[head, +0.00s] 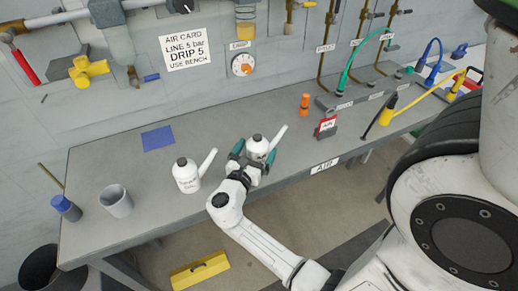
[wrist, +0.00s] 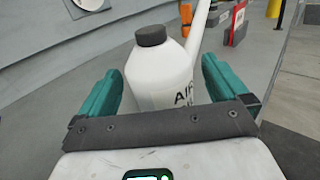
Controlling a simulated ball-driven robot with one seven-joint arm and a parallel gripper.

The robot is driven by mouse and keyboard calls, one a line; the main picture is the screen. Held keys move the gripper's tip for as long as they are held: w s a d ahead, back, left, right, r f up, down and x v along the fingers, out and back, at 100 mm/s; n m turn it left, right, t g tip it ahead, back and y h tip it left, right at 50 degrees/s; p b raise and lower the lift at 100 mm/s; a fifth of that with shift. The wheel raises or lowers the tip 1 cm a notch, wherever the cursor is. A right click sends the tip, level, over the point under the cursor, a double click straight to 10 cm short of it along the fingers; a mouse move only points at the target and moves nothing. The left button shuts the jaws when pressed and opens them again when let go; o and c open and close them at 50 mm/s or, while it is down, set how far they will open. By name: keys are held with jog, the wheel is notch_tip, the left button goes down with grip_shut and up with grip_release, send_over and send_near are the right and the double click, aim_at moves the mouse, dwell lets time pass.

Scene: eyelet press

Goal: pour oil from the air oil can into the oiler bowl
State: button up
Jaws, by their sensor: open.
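The air oil can (head: 257,147) is white with a dark cap and a long spout, and stands upright on the bench. In the wrist view, the can (wrist: 160,75) shows part of a label reading "AIR". My gripper (head: 254,157) is open, with its teal fingers on either side of this can. Whether a finger touches it I cannot tell. A wall fitting with an amber lower part (head: 245,31), above the "DRIP" label, may be the oiler bowl; its opening is not clear.
A second white spouted can (head: 187,176) stands close by on the left. A grey cup (head: 116,201) and a blue-topped container (head: 66,208) are farther left. An orange bottle (head: 305,103) and red-and-white sign (head: 326,128) stand right.

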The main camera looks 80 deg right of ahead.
jog(key=shift+c, duration=0.3)
jog(key=c, duration=1.3)
jog(key=shift+r, duration=0.1)
jog(key=shift+r, duration=0.5)
jog(key=s+a+r, duration=0.1)
jog(key=s+r, duration=0.3)
jog(key=s+a+r+b, duration=0.1)
jog(key=s+a+r, duration=0.1)
jog(key=s+r, duration=0.2)
jog(key=s+a+r, duration=0.2)
jog(key=s+r, duration=0.2)
jog(key=s, duration=0.1)
